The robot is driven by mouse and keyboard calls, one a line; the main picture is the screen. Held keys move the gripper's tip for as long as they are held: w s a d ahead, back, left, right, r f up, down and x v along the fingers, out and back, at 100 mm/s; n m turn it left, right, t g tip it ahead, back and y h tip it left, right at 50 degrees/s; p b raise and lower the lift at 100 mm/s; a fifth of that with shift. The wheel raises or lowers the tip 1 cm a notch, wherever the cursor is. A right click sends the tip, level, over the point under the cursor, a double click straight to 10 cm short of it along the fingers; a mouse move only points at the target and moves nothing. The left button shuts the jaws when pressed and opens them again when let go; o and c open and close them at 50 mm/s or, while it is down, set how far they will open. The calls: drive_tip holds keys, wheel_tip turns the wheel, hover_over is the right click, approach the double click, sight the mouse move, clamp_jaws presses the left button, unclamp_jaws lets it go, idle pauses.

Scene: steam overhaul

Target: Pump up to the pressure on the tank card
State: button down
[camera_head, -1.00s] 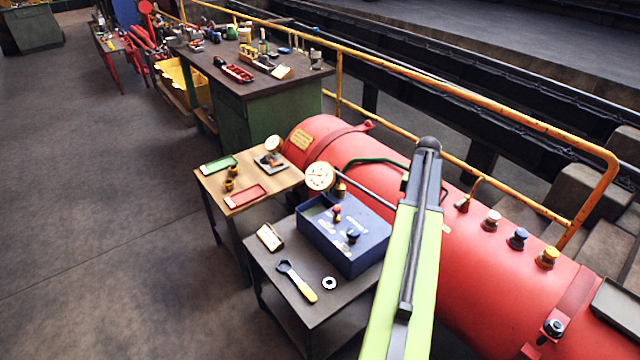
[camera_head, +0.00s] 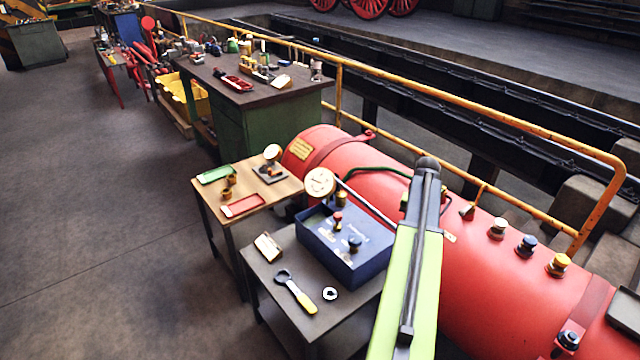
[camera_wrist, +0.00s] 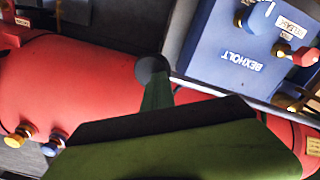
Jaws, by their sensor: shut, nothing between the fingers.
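The red tank (camera_head: 480,262) lies along the railing, with a yellow card (camera_head: 301,149) on its far end, too small to read. A blue pump box (camera_head: 368,262) stands on the dark front table. It carries a red knob (camera_head: 338,217) and a dark blue knob (camera_head: 354,243), and "RELEASE" shows near the knobs in the wrist view. A round cream gauge (camera_head: 320,182) stands behind the box; its reading is unclear. A grey rod (camera_head: 368,204) slants from the gauge side to behind my arm. My gripper (camera_head: 427,170) is shut and empty, in front of the tank; contact with the rod is unclear.
The front table also bears a yellow-handled wrench (camera_head: 296,291), a ring (camera_head: 330,293) and a small cream block (camera_head: 267,246). A wooden table (camera_head: 215,190) with trays and a smaller gauge adjoins it. A yellow railing (camera_head: 500,118) runs behind the tank. Open floor lies left.

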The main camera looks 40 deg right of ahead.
wheel_tip(320, 180, up, 14)
drive_tip(key=p, duration=1.2)
wheel_tip(320, 180, down, 16)
drive_tip(key=b, duration=1.5)
drive_tip(key=shift+b, duration=0.35)
wheel_tip(320, 180, up, 16)
drive_tip(key=p, duration=1.6)
